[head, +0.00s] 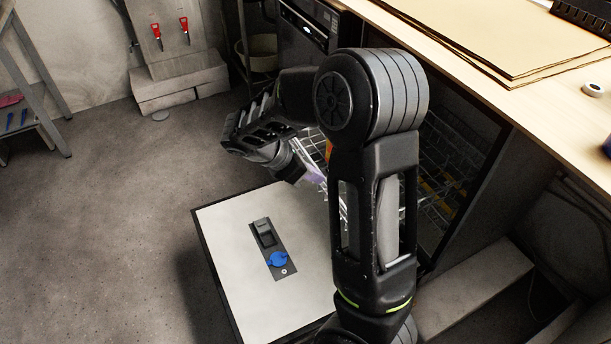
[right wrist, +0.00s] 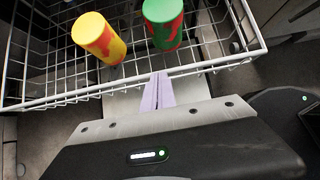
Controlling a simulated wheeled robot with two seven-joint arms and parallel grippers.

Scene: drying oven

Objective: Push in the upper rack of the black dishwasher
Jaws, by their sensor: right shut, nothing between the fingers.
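The black dishwasher (head: 318,22) stands under the counter with its door (head: 235,225) folded down. The white wire rack (right wrist: 30,104) is drawn out over the door, with its front rim crossing the right wrist view. It holds a yellow-and-red cup (right wrist: 97,40) and a green-and-red cup (right wrist: 163,22). My right gripper (right wrist: 158,80) is shut and empty, its pale purple fingertips at the rack's front rim; I cannot tell if they touch. In the head view my right arm hides much of the rack, and the gripper shows left of it (head: 316,178). My left gripper is out of view.
The wooden counter (head: 470,35) runs above the dishwasher, with brown sheets and a white roll (head: 593,89) on it. A metal-legged stand (head: 35,70) is at the far left. The floor left of the door is clear.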

